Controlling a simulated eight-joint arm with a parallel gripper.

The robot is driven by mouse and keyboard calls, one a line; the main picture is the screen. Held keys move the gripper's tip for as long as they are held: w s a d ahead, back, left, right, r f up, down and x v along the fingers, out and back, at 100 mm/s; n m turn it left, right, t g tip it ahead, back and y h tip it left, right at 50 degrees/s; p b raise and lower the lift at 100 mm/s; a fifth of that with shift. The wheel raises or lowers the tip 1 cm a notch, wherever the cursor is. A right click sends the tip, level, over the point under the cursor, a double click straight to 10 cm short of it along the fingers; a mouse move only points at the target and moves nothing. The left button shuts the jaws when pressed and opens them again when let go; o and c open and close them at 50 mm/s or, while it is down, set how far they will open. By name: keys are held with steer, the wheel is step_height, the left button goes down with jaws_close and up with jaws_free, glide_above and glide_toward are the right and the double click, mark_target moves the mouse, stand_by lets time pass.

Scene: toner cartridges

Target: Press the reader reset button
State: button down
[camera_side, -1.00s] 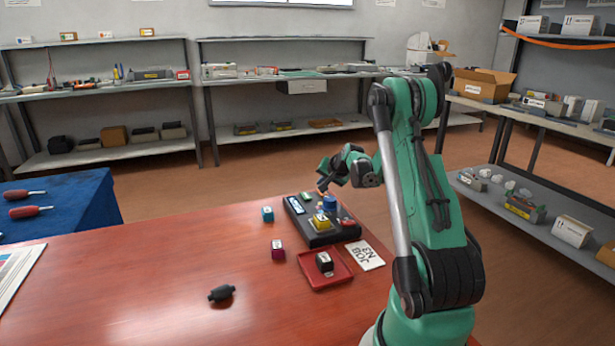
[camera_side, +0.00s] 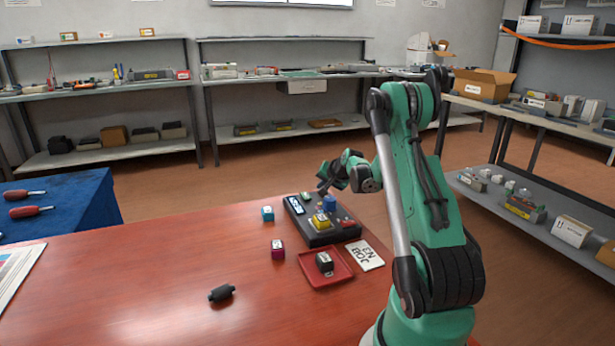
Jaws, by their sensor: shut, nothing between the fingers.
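The reader is a dark box (camera_side: 320,238) on the red table, with a small display (camera_side: 295,206) at its left end. A yellow cartridge (camera_side: 320,221) sits on its front part. Behind that is a blue round part (camera_side: 329,203), and a small green part (camera_side: 306,196) is at the back edge. A small red part (camera_side: 347,223) is at the right. I cannot tell for certain which part is the reset button. My gripper (camera_side: 322,190) is shut and empty, just above the back of the reader near the green and blue parts. I cannot tell whether it touches anything.
A red tray (camera_side: 339,279) holding a black cartridge (camera_side: 324,263) lies in front of the reader, beside a white job card (camera_side: 366,256). A cyan cartridge (camera_side: 267,214), a magenta cartridge (camera_side: 277,250) and a black roller-like piece (camera_side: 221,293) lie left.

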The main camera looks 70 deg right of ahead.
steer(key=shift+f, duration=0.25)
steer(key=shift+r, duration=0.1)
stand_by(0.5)
steer(key=shift+r, duration=0.75)
steer(key=shift+r, duration=2.5)
